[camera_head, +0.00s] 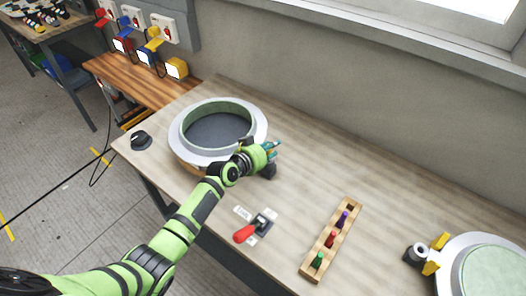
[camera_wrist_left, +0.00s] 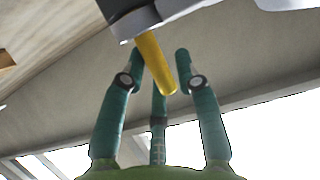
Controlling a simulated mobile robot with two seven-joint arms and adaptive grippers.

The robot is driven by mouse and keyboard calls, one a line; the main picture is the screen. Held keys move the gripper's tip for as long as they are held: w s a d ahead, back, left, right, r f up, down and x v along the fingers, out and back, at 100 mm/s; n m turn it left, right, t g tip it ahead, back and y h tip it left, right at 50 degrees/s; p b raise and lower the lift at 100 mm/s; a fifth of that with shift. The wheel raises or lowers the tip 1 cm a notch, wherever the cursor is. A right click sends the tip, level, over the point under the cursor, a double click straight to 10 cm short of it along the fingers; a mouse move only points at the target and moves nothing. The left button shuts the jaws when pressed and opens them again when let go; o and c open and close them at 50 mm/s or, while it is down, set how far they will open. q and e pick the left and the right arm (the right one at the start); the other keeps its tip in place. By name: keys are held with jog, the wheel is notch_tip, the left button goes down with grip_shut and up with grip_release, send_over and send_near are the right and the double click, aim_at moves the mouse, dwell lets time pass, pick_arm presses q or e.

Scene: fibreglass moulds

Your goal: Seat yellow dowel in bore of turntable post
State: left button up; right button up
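The turntable (camera_head: 185,150) carries a ring-shaped green mould at the left of the bench. A dark post (camera_head: 268,171) stands at its right edge, partly hidden by my left gripper (camera_head: 270,150). In the left wrist view, the yellow dowel (camera_wrist_left: 155,62) sticks out of the dark grey post (camera_wrist_left: 122,12), one end hidden in it. The fingers of my left gripper (camera_wrist_left: 156,62) stand spread around the dowel. A gap shows between the dowel and the right-hand finger; contact with the others cannot be told. My right gripper is not in view.
A wooden rack (camera_head: 312,262) holds green, red and purple dowels. A red-handled toggle clamp (camera_head: 252,229) lies nearer the bench's front edge. A black knob (camera_head: 140,140) is left of the turntable. Another mould (camera_head: 490,270) with yellow clamps is at right.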

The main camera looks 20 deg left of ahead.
pick_arm(q)
jog(key=v, duration=1.2)
dwell(0.3)
